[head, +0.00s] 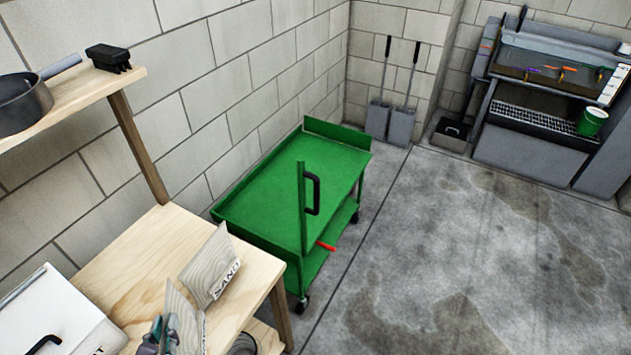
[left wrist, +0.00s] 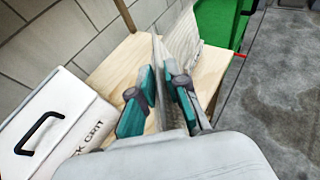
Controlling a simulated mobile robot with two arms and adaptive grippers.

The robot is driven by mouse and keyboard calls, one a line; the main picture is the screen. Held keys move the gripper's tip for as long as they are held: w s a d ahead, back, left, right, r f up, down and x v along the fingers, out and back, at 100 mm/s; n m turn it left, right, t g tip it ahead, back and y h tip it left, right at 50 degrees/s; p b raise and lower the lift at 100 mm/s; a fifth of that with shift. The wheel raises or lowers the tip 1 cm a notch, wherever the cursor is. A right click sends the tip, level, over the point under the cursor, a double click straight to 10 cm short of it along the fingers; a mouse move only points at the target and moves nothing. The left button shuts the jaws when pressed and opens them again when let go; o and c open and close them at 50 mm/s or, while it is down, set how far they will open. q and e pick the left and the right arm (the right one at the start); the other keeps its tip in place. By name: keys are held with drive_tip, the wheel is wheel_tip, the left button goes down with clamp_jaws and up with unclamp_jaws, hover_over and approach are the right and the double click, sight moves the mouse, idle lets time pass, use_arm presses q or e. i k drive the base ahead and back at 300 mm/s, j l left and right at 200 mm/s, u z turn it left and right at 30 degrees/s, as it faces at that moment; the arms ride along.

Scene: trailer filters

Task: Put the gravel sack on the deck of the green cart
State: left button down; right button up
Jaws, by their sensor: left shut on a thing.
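The green cart (head: 265,190) stands against the block wall beyond the wooden bench; its upper deck is bare. It also shows at the top of the left wrist view (left wrist: 218,22). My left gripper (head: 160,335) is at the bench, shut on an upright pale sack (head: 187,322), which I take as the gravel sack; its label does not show. In the left wrist view the sack (left wrist: 160,85) is between the teal fingers (left wrist: 160,98). I cannot tell whether it touches the bench. A sack marked SAND (head: 212,268) leans just behind it. My right gripper is not in view.
The wooden bench (head: 135,250) also bears a white box (head: 55,318) at left. A shelf (head: 75,105) above holds a pan (head: 22,103) and black brush (head: 108,57). The cart has an upright handle (head: 313,193) at its near end. Floor to the right is clear.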

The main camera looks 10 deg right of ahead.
sight(313, 160)
drive_tip(key=i+l, duration=0.15)
drive_tip(key=l, duration=0.2)
drive_tip(key=i+l+z, duration=0.1)
drive_tip(key=l, duration=0.3)
drive_tip(key=i+l, duration=0.4)
drive_tip(key=l, duration=0.3)
drive_tip(key=i+l+z, duration=0.1)
drive_tip(key=i, duration=0.4)
drive_tip(key=i+l+z, duration=0.15)
drive_tip(key=i, duration=0.35)
drive_tip(key=i+j, duration=0.35)
drive_tip(key=i+l, duration=0.3)
drive_tip(key=i, duration=0.1)
